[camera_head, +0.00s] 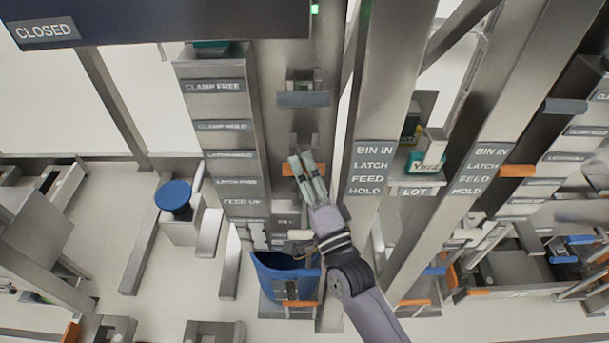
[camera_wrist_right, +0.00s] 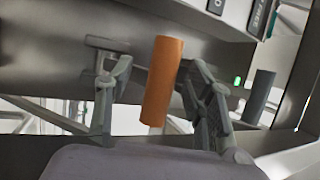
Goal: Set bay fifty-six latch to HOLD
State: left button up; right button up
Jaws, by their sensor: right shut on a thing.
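An orange latch handle (camera_head: 288,169) sticks out from the grey column in the middle of the head view. It also fills the space between the fingers in the right wrist view (camera_wrist_right: 162,82). My right gripper (camera_head: 301,163) is shut on this handle, which lies tilted between its fingers. A label plate (camera_head: 371,170) reading BIN IN, LATCH, FEED, HOLD is on the post just right of the gripper. The handle is about level with the middle lines in the picture. No number fifty-six is readable. My left gripper is not in view.
A grey handle (camera_head: 303,98) sits higher on the same column. A blue bin (camera_head: 268,277) stands below. A similar bay at right has another orange handle (camera_head: 517,171). A column of label plates (camera_head: 222,126) stands left, and a CLOSED sign (camera_head: 45,31) hangs upper left.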

jog(key=shift+o, duration=0.4)
jog(key=shift+w+d+r, duration=0.1)
jog(key=shift+w+r, duration=0.35)
jog(key=shift+r, duration=0.25)
jog(key=shift+s+d+f, duration=0.15)
jog(key=shift+s+f, duration=0.25)
jog(key=v, duration=1.1)
jog(key=shift+s+f, duration=0.25)
jog(key=shift+f, duration=0.1)
